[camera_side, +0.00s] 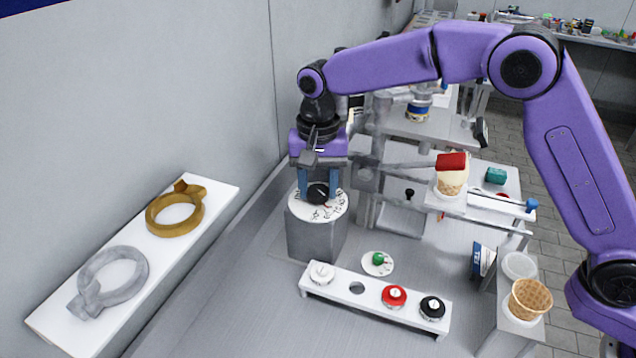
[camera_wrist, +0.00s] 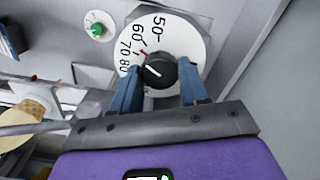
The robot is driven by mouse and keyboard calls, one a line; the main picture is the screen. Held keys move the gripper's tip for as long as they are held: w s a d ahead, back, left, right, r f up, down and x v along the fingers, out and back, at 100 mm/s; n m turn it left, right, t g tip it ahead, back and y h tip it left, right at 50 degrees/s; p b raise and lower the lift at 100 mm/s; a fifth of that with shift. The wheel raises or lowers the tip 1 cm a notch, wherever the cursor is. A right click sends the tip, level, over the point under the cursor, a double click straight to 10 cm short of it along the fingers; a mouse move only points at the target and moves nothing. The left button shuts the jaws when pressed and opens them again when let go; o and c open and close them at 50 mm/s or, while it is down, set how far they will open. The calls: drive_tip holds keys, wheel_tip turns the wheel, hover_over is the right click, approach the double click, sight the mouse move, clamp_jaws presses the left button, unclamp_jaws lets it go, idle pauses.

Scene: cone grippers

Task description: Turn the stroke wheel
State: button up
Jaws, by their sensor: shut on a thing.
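The stroke wheel is a black knob (camera_side: 318,193) on a white dial plate (camera_side: 297,207) atop a grey pedestal. My gripper (camera_side: 319,186) points down at it, with blue fingers on both sides of the knob. In the wrist view, the knob (camera_wrist: 158,73) sits between the blue fingertips (camera_wrist: 160,80), and the gripper is shut on it. The dial (camera_wrist: 190,40) shows the numbers 50, 60, 70 and 80. A white line marks the knob, and a small red mark lies on the dial near 60. Part of the knob's sides is hidden by the fingers.
A white rack (camera_side: 375,300) with white, red and black knobs stands in front. A small green knob on a white disc (camera_side: 378,263) lies behind it. A waffle cone (camera_side: 530,299) is at the right. A wall shelf (camera_side: 130,262) with gold and grey rings is at the left.

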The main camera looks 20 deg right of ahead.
sight(319, 190)
drive_tip(key=shift+m, duration=1.6)
drive_tip(key=shift+r, duration=0.1)
drive_tip(key=o, duration=1)
drive_tip(key=shift+o, duration=0.2)
wheel_tip(319, 190, up, 17)
drive_tip(key=shift+r, duration=0.15)
